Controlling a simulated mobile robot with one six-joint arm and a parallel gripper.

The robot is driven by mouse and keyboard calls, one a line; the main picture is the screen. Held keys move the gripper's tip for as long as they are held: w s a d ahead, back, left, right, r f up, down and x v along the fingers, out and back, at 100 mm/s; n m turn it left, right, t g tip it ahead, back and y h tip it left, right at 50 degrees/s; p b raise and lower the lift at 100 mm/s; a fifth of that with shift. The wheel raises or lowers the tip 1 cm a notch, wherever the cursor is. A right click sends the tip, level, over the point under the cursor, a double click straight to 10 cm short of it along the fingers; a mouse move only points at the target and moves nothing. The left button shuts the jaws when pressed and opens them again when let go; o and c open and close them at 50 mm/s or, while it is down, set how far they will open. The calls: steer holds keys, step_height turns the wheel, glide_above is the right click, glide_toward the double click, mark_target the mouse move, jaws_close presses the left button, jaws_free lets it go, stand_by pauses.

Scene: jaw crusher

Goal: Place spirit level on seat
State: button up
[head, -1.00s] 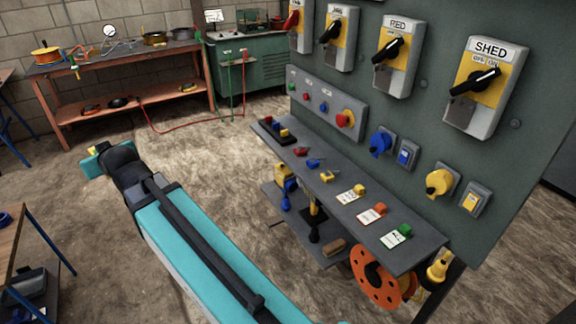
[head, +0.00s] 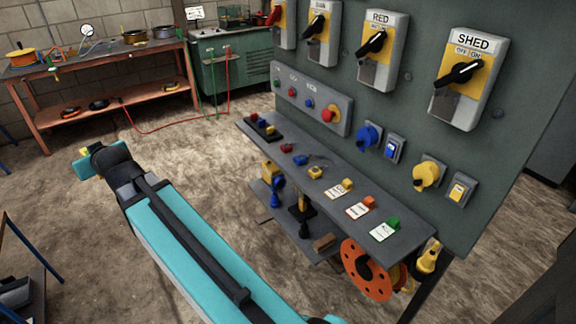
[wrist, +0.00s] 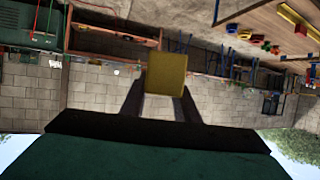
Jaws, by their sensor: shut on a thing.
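My gripper (wrist: 165,105) is shut on a yellow block-like thing, likely the spirit level (wrist: 167,72) seen end-on in the wrist view. It sits between the two dark fingers, clear of any surface. In the head view my arm reaches to the left over the bare floor; a small bit of yellow shows at its far end, and the fingers are mostly hidden. I cannot make out the seat in either view.
A grey switch panel (head: 408,150) with a narrow shelf (head: 375,238) stands at right, with an orange reel (head: 366,270) below it. A wooden bench (head: 105,58) and a green cabinet (head: 238,68) are at the back. Open floor (head: 190,150) lies between.

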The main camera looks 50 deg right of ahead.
steer(key=s+d+f+m+h, duration=0.1)
steer(key=s+d+f, duration=0.25)
steer(key=d, duration=0.85)
steer(key=s+d+f+m+h, duration=0.1)
steer(key=s+d+f+h, duration=0.2)
steer(key=d, duration=0.8)
steer(key=s+d+f+m, duration=0.25)
steer(key=s+d, duration=0.25)
steer(key=d, duration=0.7)
steer(key=s+d+f+m+g+h, duration=0.1)
steer(key=s+d+f, duration=0.1)
steer(key=s+d, duration=0.6)
steer(key=s+d+f+m+g+h+b, duration=0.1)
steer(key=s+d+f+h, duration=0.1)
steer(key=s+d, duration=0.7)
steer(key=s+d+f+m+g+h, duration=0.1)
steer(key=s+d+f, duration=0.3)
steer(key=s+d, duration=0.4)
steer(key=shift+s+d+f+m+h+b, duration=0.1)
steer(key=shift+s+m+h+b, duration=0.05)
steer(key=shift+s, duration=0.8)
steer(key=shift+s+d+f+m+h+b, duration=0.1)
steer(key=shift+s+h+b, duration=0.05)
steer(key=shift+s, duration=0.8)
steer(key=p, duration=0.4)
glide_above(315, 153)
steer(key=shift+s+a+f, duration=0.3)
steer(key=shift+s+f, duration=0.1)
steer(key=shift+f, duration=0.25)
steer(key=shift+w, duration=0.1)
